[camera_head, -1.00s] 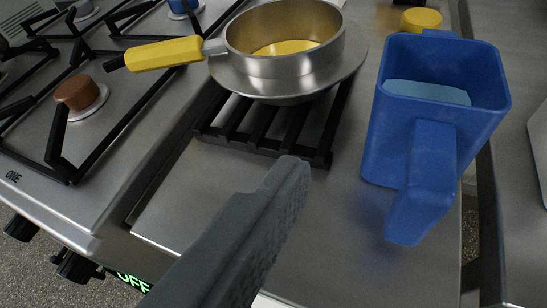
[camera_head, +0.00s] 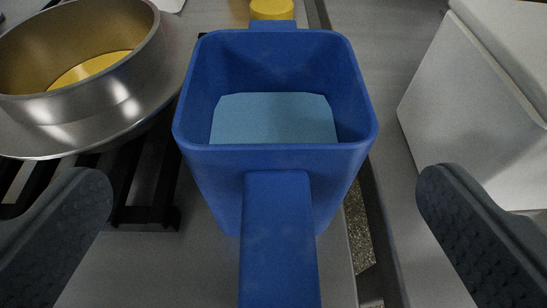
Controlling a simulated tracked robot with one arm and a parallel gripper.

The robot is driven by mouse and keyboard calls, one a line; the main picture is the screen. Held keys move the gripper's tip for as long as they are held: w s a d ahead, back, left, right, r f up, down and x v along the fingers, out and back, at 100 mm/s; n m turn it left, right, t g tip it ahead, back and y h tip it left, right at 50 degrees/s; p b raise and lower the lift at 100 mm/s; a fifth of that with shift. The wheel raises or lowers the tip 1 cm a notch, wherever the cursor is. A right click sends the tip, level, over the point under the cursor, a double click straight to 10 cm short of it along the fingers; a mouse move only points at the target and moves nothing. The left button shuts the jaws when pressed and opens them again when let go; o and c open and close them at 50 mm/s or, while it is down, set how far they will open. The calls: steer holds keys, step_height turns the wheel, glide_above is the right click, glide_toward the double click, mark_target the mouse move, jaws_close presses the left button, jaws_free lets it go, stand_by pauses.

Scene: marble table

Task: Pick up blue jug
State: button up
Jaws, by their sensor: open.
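The blue jug (camera_head: 206,170) stands upright on a steel stove surface, in the middle of the view. Its open top shows light blue contents inside. Its handle (camera_head: 278,235) points toward me and runs off the bottom edge of the picture. My gripper (camera_head: 265,190) is open, with one dark grey finger at the left and one at the right. The jug and its handle lie between the fingers in the picture, and neither finger appears to touch them. The jug's lower part is partly hidden behind its handle.
A steel pan (camera_head: 125,95) with yellow contents sits close to the jug's left, over a black grate (camera_head: 145,190). A pale box-like block (camera_head: 480,110) stands at the right. A yellow round object (camera_head: 272,10) is behind the jug. A gap runs along the jug's right.

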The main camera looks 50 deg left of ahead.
mark_target(278, 157)
steer(key=shift+w+d+b+x, duration=0.1)
steer(key=shift+b+x, duration=0.25)
steer(key=shift+x, duration=0.95)
steer(key=shift+w+d+b+x, duration=0.1)
steer(key=shift+b+x, duration=0.2)
steer(key=shift+x, duration=0.95)
steer(key=c, duration=1.9)
step_height(278, 157, up, 4)
steer(key=p, duration=0.3)
steer(key=s+d+r, duration=0.1)
steer(key=s+d, duration=0.1)
steer(key=s, duration=1.3)
steer(key=shift+s+d+b, duration=0.35)
steer(key=shift+s+b, duration=0.05)
steer(key=o, duration=1)
steer(key=shift+c, duration=1)
